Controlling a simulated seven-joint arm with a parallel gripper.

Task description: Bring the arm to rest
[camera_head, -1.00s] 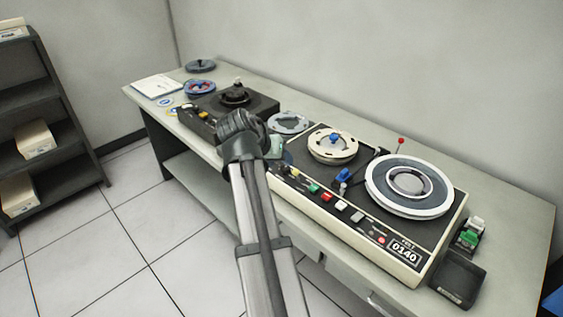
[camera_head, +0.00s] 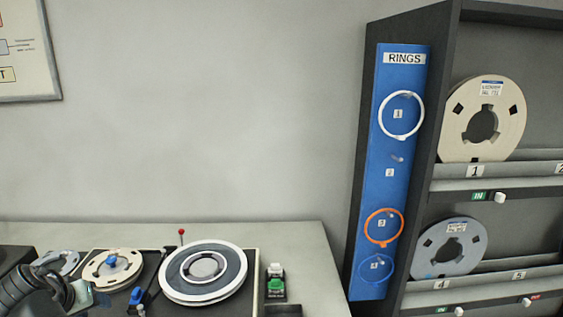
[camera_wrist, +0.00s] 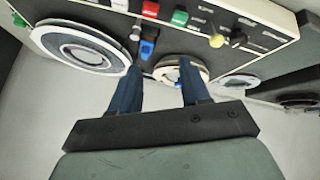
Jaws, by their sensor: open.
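My gripper (camera_wrist: 161,88) is open in the wrist view. Its two dark blue fingers are apart, and I see nothing held between them. In the head view my gripper (camera_head: 84,296) is at the lower left, in front of the tape deck (camera_head: 253,262), partly cut off by the picture's lower edge. In the wrist view the deck (camera_wrist: 115,38) lies beyond the fingers, with a cream reel (camera_wrist: 171,65) near the right finger and a large white-rimmed reel (camera_wrist: 85,48) at left. I cannot tell how far the fingers are from them.
In the head view, a large reel (camera_head: 203,272) and a cream reel (camera_head: 105,268) sit on the deck. A red-tipped pin (camera_head: 181,233) stands behind them. A dark rack (camera_head: 413,165) at right holds reels and a blue RINGS panel (camera_head: 361,215). The bench top (camera_head: 305,262) right of the deck is partly clear.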

